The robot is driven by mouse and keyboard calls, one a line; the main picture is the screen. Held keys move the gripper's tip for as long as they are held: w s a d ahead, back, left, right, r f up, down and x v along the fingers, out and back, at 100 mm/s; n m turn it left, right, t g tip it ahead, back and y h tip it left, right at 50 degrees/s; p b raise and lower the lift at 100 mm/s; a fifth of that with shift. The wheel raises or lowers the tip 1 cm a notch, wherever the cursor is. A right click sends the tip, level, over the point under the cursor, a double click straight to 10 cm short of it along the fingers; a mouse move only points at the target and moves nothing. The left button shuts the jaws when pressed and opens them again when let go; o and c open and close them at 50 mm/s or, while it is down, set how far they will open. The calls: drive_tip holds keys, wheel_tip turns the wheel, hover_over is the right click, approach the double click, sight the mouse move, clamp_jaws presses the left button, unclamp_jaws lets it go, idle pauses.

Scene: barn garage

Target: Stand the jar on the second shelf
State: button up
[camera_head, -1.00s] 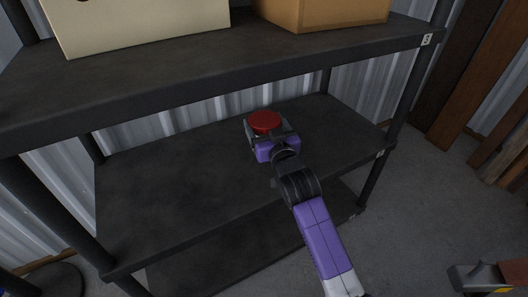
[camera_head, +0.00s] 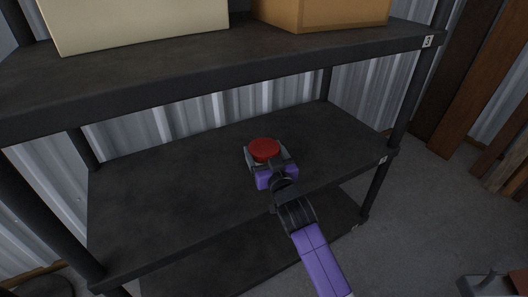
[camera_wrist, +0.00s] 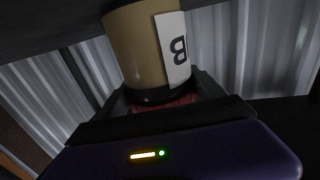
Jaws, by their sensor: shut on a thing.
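The jar has a red lid (camera_head: 264,150), seen from above in the head view. The wrist view shows its tan body (camera_wrist: 138,48) with a white label bearing a letter B, upside down in that picture. My gripper (camera_head: 268,160) is shut around the jar near the lid, one finger on each side. The jar looks upright over the middle shelf (camera_head: 160,190), the one below the boxes. In the wrist view its base end meets the dark shelf surface at the top edge; I cannot tell whether it touches.
The middle shelf is bare on both sides of the jar. Dark posts (camera_head: 408,95) stand at the corners.

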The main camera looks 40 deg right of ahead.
drive_tip(key=o, duration=1.2)
drive_tip(key=shift+f, duration=0.15)
drive_tip(key=o, duration=0.4)
